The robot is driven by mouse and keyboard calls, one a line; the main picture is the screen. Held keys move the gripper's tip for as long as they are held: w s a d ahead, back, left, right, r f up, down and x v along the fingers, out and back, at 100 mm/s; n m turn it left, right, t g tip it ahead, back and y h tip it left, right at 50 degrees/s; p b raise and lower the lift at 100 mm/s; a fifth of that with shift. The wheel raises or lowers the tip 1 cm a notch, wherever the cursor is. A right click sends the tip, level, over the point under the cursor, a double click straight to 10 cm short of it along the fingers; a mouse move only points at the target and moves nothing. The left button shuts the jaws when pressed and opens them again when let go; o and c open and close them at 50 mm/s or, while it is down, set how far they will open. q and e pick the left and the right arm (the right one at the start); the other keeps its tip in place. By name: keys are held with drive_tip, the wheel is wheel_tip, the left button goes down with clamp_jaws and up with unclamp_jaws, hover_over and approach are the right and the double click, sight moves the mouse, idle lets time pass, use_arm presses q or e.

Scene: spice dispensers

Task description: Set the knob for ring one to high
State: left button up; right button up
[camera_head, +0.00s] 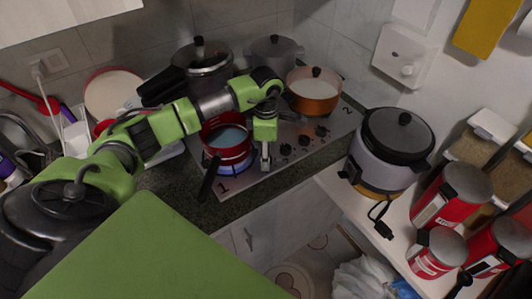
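The steel stove (257,182) has a "1" marked at its front left corner. A red saucepan (228,153) with pale liquid sits on the ring beside that mark, and a blue flame (240,167) shows under it. Black knobs (304,140) run along the right front of the stove. My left gripper (265,163) points down at the left end of the knob row, just right of the red pan. Any knob under it is hidden, and I cannot tell whether its fingers are apart or touching anything. My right gripper is out of view.
An orange pot (313,96) sits near the "2" mark, with lidded pots (203,62) behind. The red pan's black handle (208,180) sticks out over the front edge. A rice cooker (385,155) and red canisters (452,195) stand on the right counter.

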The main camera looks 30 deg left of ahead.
use_arm(q)
drive_tip(key=c, duration=1)
drive_tip(key=shift+w+f+m+b, duration=0.1)
drive_tip(key=shift+f+m+b, duration=0.1)
drive_tip(key=shift+m+b, duration=0.75)
drive_tip(key=shift+b, duration=0.6)
drive_tip(key=shift+r+m, duration=0.2)
drive_tip(key=shift+m, duration=0.25)
drive_tip(key=shift+r, duration=0.1)
drive_tip(key=o, duration=1.1)
wheel_tip(320, 180, up, 12)
